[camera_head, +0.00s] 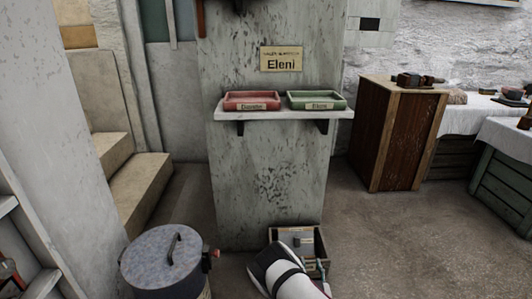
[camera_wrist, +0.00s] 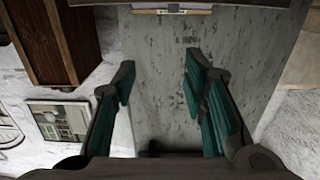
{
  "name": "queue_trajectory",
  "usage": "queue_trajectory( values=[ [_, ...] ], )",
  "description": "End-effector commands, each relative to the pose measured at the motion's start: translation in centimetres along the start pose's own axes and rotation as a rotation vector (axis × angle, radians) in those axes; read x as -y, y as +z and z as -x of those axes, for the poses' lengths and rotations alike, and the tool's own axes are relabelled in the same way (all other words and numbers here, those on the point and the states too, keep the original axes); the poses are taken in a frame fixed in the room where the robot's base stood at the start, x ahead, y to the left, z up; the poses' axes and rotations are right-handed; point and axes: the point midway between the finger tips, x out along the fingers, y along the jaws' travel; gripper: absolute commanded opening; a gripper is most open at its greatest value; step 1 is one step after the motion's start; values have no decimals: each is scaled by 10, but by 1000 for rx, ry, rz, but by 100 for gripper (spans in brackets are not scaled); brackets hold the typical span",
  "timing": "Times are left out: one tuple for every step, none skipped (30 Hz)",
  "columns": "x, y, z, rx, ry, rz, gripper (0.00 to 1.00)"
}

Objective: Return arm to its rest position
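My gripper (camera_wrist: 158,80) shows in the wrist view with its two teal-padded fingers spread apart. Nothing is between the fingers; mottled grey plaster shows behind the gap. In the head view my white and black arm reaches in from the bottom edge, low in front of the grey pillar. Part of the gripper is hard to make out there against a wooden box.
A white shelf (camera_head: 284,116) on the pillar holds a red tray (camera_head: 252,107) and a green tray (camera_head: 316,107), both seemingly empty. A lidded metal bin (camera_head: 150,262) stands left, the open box (camera_head: 312,242) beside my arm. A wooden cabinet (camera_head: 400,140) stands right; floor before it is clear.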

Motion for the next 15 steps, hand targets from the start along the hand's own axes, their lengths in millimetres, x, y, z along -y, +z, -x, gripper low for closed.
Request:
queue_trajectory(
  values=[
    [0, -10, -10, 8, 19, -10, 39],
    [-1, -15, -15, 18, 34, -16, 39],
    [-2, -22, -22, 37, 55, -26, 39],
    [-3, -28, -28, 51, 73, -34, 39],
    [-4, -35, -34, 68, 91, -43, 39],
    [-5, -43, -41, 92, 114, -54, 39],
    [-6, -49, -46, 110, 129, -62, 39],
    [-7, -56, -51, 128, 144, -71, 39],
    [-8, -64, -56, 153, 164, -84, 39],
    [-9, -70, -60, 171, 179, -94, 39],
    [-10, -77, -63, 190, 191, -103, 39],
    [-10, -85, -67, 216, 207, -115, 39],
    [-10, -92, -70, 235, 218, -125, 39],
    [-11, -99, -72, 253, 229, -134, 39],
    [-12, -108, -74, 278, 242, -148, 39]
  ],
)
